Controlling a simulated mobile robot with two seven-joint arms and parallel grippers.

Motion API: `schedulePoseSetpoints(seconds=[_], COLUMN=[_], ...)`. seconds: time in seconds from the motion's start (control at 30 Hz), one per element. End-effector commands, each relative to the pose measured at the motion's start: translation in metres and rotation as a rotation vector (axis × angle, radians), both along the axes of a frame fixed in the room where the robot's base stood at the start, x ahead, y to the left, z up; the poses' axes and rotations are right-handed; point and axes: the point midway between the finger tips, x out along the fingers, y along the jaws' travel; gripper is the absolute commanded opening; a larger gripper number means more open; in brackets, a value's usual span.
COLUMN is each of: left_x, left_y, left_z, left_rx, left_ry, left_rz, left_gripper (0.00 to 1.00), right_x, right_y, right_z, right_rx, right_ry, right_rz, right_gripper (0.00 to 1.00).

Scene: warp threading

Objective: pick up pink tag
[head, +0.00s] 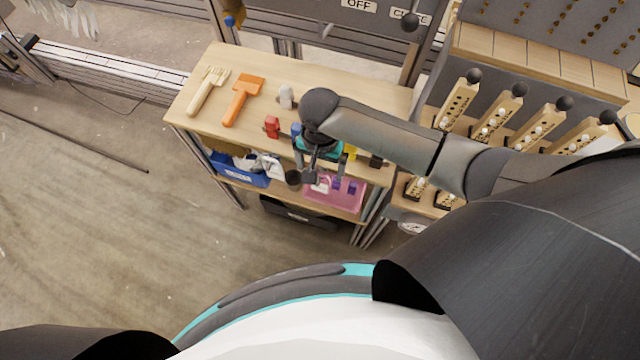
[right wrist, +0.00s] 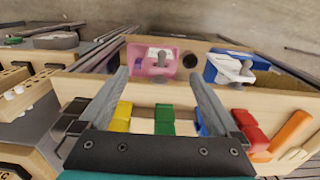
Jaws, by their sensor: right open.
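I cannot make out a separate pink tag in either view. A pink bin (head: 350,205) sits on the lower shelf with small white and purple things in it. It also shows in the right wrist view (right wrist: 136,62), beyond the fingertips. My right gripper (head: 323,177) is open and empty over the front edge of the table, with its fingers pointing down. In the right wrist view the gripper (right wrist: 158,74) has its fingers spread, apart from the tags. A red tag (right wrist: 250,128), a green tag (right wrist: 164,118) and a yellow tag (right wrist: 122,115) stand on the tabletop. My left gripper is out of view.
A blue bin (head: 238,172) stands left of the pink bin on the lower shelf. Racks of wooden pegboards stand at the right. Floor at left is open.

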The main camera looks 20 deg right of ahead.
Motion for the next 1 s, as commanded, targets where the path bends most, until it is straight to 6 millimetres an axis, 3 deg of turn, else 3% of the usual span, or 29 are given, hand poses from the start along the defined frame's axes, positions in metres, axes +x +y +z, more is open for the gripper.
schedulePoseSetpoints(seconds=[0.17, 0.5, 0.77, 1.0], left_x=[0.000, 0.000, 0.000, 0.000], left_y=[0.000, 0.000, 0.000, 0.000], left_z=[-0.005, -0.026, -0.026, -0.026], left_rx=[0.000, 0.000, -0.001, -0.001], left_ry=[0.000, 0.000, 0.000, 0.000], left_rz=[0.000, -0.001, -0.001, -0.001], left_gripper=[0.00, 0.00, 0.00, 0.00], right_x=[0.000, 0.001, 0.001, 0.001], right_y=[0.000, -0.001, 0.000, 0.000], right_z=[-0.012, -0.058, -0.060, -0.060], right_rx=[-0.001, -0.001, 0.000, 0.000], right_ry=[-0.001, 0.000, -0.001, -0.001], right_rz=[0.001, 0.001, 0.001, 0.001], right_gripper=[0.97, 0.97, 0.97, 0.74])
